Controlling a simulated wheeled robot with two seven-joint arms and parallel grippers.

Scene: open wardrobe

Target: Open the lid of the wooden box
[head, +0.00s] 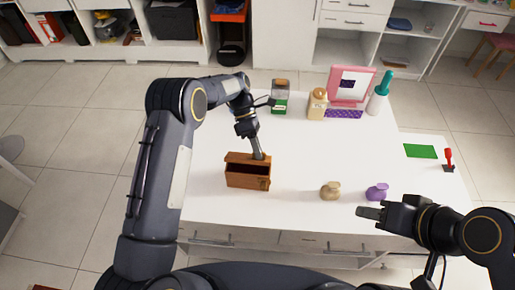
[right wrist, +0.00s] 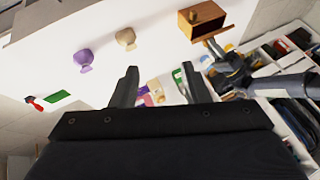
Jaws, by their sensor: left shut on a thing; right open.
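The brown wooden box (head: 247,180) stands on the white table, left of the middle in the head view. Its lid (head: 236,158) is raised at the back, and a dark gap shows below it. My left gripper (head: 259,155) reaches down from behind and is shut on the lid, near its right end; its fingertips are partly hidden. In the right wrist view the box (right wrist: 206,16) is at the top, with a dark opening. My right gripper (head: 362,212) is open and empty over the front right of the table; its two spread fingers (right wrist: 160,88) show in the right wrist view.
A beige pouch-like object (head: 330,191) and a purple one (head: 377,193) stand right of the box. A clear-and-green container (head: 280,98), a tan bottle (head: 317,104), a pink-framed board (head: 351,86) and a teal-topped bottle (head: 379,92) stand at the back. The table's middle is clear.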

